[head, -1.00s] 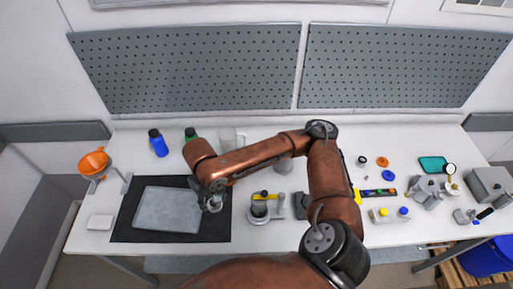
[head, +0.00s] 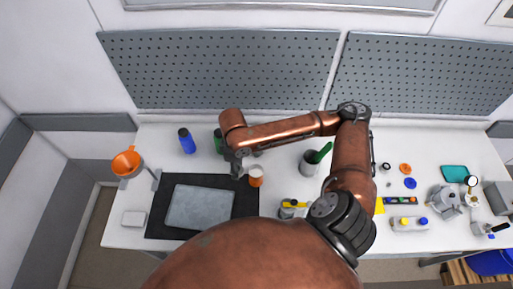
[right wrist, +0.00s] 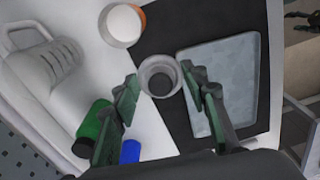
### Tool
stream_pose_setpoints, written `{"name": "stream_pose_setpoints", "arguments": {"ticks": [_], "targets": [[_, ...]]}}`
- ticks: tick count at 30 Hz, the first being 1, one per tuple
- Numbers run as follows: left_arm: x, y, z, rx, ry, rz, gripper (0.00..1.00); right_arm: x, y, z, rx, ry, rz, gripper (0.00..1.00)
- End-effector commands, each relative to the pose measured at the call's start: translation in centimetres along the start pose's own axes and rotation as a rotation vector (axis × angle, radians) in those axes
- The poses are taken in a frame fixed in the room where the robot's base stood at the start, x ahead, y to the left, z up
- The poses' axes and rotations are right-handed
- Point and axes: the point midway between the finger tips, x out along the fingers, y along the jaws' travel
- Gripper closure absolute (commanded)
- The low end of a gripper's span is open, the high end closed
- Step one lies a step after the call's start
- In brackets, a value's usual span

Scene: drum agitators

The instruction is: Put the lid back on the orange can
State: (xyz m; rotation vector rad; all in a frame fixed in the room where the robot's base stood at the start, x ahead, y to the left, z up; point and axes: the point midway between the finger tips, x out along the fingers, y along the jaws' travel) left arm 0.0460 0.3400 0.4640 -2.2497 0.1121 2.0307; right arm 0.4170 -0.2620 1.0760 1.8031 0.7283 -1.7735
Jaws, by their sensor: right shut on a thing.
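The orange can (head: 256,181) stands upright on the white table, just right of the black mat. In the right wrist view the orange can (right wrist: 143,18) shows at the top, with a pale rim around a white round surface. My right gripper (head: 238,167) is above the table at the left of the can. My left gripper is not in view.
A grey tray (head: 200,207) lies on the black mat (head: 165,228). A blue bottle (head: 187,142) and a green bottle (head: 218,140) stand behind. A grey cup (head: 309,164) stands right of the can.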

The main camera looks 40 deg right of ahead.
Motion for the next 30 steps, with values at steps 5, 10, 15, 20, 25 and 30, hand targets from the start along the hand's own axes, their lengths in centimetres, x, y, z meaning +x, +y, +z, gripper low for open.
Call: {"name": "stream_pose_setpoints", "arguments": {"ticks": [5, 10, 15, 20, 25, 30], "targets": [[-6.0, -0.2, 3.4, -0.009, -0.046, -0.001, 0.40, -2.3, 1.6, 2.6, -0.350, -0.008, 0.000, 0.72], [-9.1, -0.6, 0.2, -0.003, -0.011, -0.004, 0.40, -3.1, 2.7, 4.9, -0.653, -0.017, 0.004, 0.72], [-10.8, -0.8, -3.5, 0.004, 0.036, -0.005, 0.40, -3.5, 3.4, 6.3, -0.846, -0.024, 0.008, 0.72], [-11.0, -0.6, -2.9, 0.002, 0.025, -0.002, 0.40, -3.2, 3.5, 6.7, -0.917, -0.027, 0.008, 0.72], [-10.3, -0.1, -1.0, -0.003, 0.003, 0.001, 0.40, -2.6, 3.6, 6.7, -0.922, -0.027, 0.008, 0.72], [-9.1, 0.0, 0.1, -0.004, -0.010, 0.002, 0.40, -1.6, 3.6, 6.7, -0.922, -0.027, 0.009, 0.72]]}}
